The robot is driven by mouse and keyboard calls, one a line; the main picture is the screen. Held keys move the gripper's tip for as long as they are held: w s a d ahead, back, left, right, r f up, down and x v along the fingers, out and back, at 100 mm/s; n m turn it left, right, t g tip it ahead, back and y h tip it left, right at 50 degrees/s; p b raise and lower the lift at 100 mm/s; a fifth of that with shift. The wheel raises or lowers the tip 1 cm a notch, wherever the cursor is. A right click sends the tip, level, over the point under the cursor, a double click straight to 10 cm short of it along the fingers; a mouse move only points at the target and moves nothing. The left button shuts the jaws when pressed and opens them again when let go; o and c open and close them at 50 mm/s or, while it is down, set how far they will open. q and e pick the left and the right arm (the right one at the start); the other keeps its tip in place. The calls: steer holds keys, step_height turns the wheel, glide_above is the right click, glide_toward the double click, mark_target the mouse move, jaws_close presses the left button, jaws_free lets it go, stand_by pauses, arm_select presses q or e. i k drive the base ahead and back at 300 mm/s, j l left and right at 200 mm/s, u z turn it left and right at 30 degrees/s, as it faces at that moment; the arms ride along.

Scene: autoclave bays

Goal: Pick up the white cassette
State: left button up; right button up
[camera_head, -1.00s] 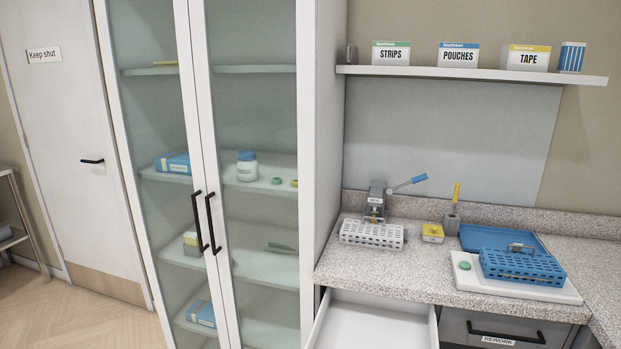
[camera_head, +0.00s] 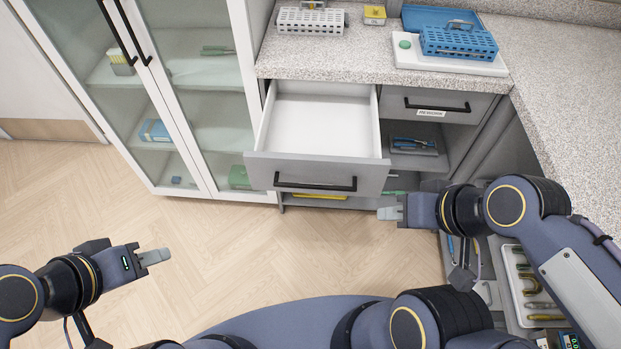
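The white cassette (camera_head: 311,20) is a perforated rectangular box on the speckled counter at the top of the head view, behind the open drawer. Its top edge is close to the picture edge. My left gripper (camera_head: 160,256) is over the floor at lower left, far from the cassette, with nothing visible at its tips. My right gripper (camera_head: 385,213) is just right of the open drawer's front, below counter level and well away from the cassette. Both grippers are seen from the side, so their finger gaps cannot be made out.
An empty open drawer (camera_head: 320,125) juts out below the cassette. A blue cassette (camera_head: 458,41) stands on a white board (camera_head: 408,58) at right, near a yellow box (camera_head: 374,14). A glass-door cabinet (camera_head: 240,60) stands left. An instrument tray (camera_head: 512,270) lies at lower right. Open floor lies between.

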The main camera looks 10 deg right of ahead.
mark_target(285, 30)
steer(key=i+j+u, duration=0.2)
steer(key=u, duration=0.2)
steer(key=i+j+u, duration=0.1)
steer(key=u, duration=0.3)
steer(key=i+u, duration=0.4)
steer(key=i+j+z, duration=0.15)
steer(key=i, duration=0.25)
steer(key=i+j+z, duration=0.2)
steer(key=i, duration=0.15)
